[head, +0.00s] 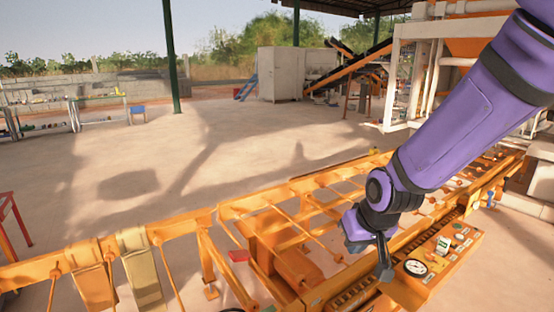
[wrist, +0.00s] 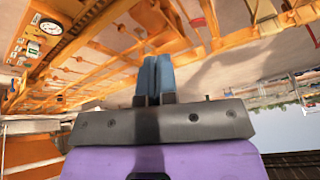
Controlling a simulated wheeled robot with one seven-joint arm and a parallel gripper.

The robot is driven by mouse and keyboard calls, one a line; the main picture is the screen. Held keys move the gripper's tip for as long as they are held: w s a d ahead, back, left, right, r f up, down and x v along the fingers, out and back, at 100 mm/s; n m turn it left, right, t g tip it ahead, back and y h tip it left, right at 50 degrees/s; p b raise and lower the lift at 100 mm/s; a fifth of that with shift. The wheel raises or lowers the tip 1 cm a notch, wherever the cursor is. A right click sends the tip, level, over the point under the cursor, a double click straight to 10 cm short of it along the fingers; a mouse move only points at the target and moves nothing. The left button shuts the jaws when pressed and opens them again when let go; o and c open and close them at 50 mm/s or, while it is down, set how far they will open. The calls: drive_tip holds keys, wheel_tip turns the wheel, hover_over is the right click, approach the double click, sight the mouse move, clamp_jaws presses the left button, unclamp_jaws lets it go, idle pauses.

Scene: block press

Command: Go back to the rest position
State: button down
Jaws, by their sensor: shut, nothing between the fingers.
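My gripper (head: 384,268) is at the end of my purple arm, which reaches in from the upper right of the head view. It hangs beside the orange control panel (head: 440,262), just left of its round white gauge (head: 415,268). In the wrist view my gripper (wrist: 155,62) shows two blue-grey fingers side by side, shut with nothing between them. The panel (wrist: 32,42) also shows at the upper left of the wrist view. I cannot tell from these views whether the fingertips touch anything.
The orange conveyor frame (head: 190,225) with rails and rods runs across the foreground. A white and orange machine (head: 440,60) stands at the upper right. The concrete floor (head: 200,150) beyond is largely clear. A white cabinet (head: 285,73) stands farther back.

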drive_tip(key=s+d+r+m+h, duration=0.1)
drive_tip(key=s+d+r, duration=0.6)
drive_tip(key=s+r, duration=0.2)
drive_tip(key=s+d+r+m, duration=0.1)
drive_tip(key=s+d+r, duration=0.5)
drive_tip(key=s+r, duration=0.3)
drive_tip(key=shift+s+d+t+h, duration=0.4)
drive_tip(key=shift+s, duration=0.2)
